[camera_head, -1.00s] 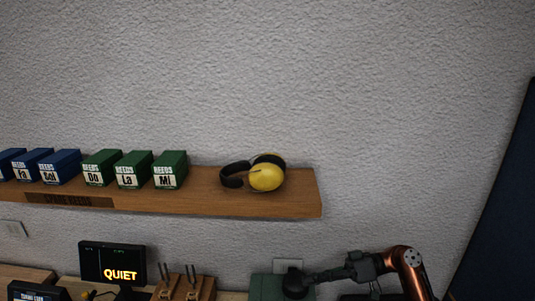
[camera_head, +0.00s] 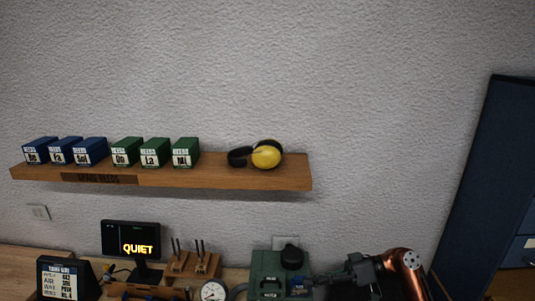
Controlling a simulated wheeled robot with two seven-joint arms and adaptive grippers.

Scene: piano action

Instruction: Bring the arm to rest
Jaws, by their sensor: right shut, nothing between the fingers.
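My right arm (camera_head: 402,268), copper and dark grey, comes in at the bottom right. Its right gripper (camera_head: 314,282) points left, shut and empty, low in front of the right side of a green machine (camera_head: 266,264) with a black knob (camera_head: 292,258). Whether the fingers touch the machine I cannot tell. My left gripper is not in view.
A wall shelf (camera_head: 215,181) holds blue and green reed boxes (camera_head: 127,151) and yellow earmuffs (camera_head: 266,154). Below stand a "QUIET" screen (camera_head: 131,239), a wooden tool block (camera_head: 192,264), a dial gauge (camera_head: 213,292) and a small display (camera_head: 67,278). A dark blue cabinet (camera_head: 487,180) stands right.

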